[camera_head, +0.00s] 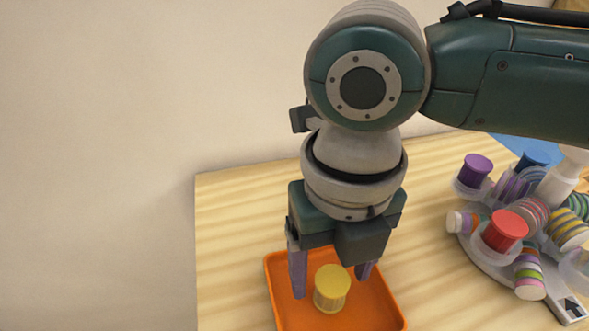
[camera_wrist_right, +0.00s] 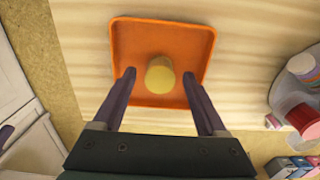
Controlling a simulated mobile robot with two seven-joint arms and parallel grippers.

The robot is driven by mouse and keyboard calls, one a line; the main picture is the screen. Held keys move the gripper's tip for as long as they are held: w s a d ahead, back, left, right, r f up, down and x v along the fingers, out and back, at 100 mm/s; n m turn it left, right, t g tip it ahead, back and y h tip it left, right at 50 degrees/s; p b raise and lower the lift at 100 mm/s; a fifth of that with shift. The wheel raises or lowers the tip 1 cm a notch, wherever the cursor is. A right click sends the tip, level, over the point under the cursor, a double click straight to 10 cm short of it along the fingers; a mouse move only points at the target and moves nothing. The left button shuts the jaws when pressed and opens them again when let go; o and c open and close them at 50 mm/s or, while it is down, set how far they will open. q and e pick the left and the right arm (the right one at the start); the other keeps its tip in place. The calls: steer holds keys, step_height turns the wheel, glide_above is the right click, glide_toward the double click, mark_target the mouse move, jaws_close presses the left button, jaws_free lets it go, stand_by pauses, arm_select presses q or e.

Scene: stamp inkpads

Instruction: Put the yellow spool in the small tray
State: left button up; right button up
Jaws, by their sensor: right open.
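The yellow spool (camera_head: 332,290) stands upright inside the small orange tray (camera_head: 392,309), and the same spool (camera_wrist_right: 160,75) shows over the middle of the tray (camera_wrist_right: 122,48) in the right wrist view. My right gripper (camera_head: 331,279) is above the tray with its purple fingers apart, one on each side of the spool. In the right wrist view, gaps show between the spool and both fingers of the right gripper (camera_wrist_right: 160,82). The head view cuts off the tray's near edge. My left gripper is not in the head view.
To the right is a cluster of striped rolls (camera_head: 569,228), with a purple spool (camera_head: 477,167) and a red spool (camera_head: 505,230) on clear discs. The wooden table (camera_head: 232,235) is bare left of the tray. A plain wall (camera_head: 110,130) rises behind it.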

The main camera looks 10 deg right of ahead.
mark_target(331, 276)
step_height(331, 276, up, 11)
steer(key=p, duration=0.2)
steer(key=s+a+f+m+y, duration=0.1)
steer(key=s+a+m+y, duration=0.25)
steer(key=a+m, duration=0.2)
steer(key=s+d+f+m+t+h, duration=0.1)
steer(key=s+d+f+m, duration=0.1)
steer(key=d+m, duration=0.3)
steer(key=s+d+f+m+t+h, duration=0.1)
steer(key=s+d+m, duration=0.3)
steer(key=m, duration=1)
steer(key=s+d+f+m+t+h, duration=0.1)
steer(key=s+d+f+m, duration=0.1)
steer(key=d+m, duration=0.4)
steer(key=s+m, duration=0.1)
steer(key=m, duration=0.3)
steer(key=shift+f+t, duration=0.3)
steer(key=shift+f, duration=0.1)
